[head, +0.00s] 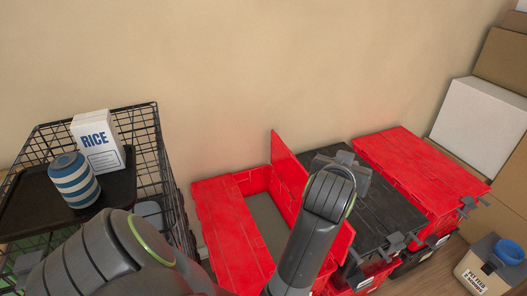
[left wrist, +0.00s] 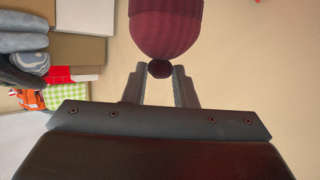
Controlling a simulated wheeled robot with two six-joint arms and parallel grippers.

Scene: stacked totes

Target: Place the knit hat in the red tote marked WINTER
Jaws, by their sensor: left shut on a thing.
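The burgundy knit hat (left wrist: 165,25) shows in the left wrist view, with a dark pom-pom (left wrist: 160,69) at its lower end. My left gripper (left wrist: 160,78) is shut on the hat at the pom-pom end. In the head view my left arm enters at the lower left, and its gripper and the hat are out of sight. An open red tote (head: 225,215) stands at centre, with one lid flap (head: 289,165) raised and a grey inside. No WINTER marking is readable. My right arm crosses in front of the tote's right side; its gripper (head: 348,170) is partly hidden behind the arm.
A black-lidded tote (head: 385,215) and a closed red tote (head: 420,170) stand to the right. A wire rack (head: 157,140) at left holds a rice box (head: 97,142) and a striped jar (head: 74,182). A labelled container (head: 480,275) stands at lower right, below stacked boxes (head: 480,122).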

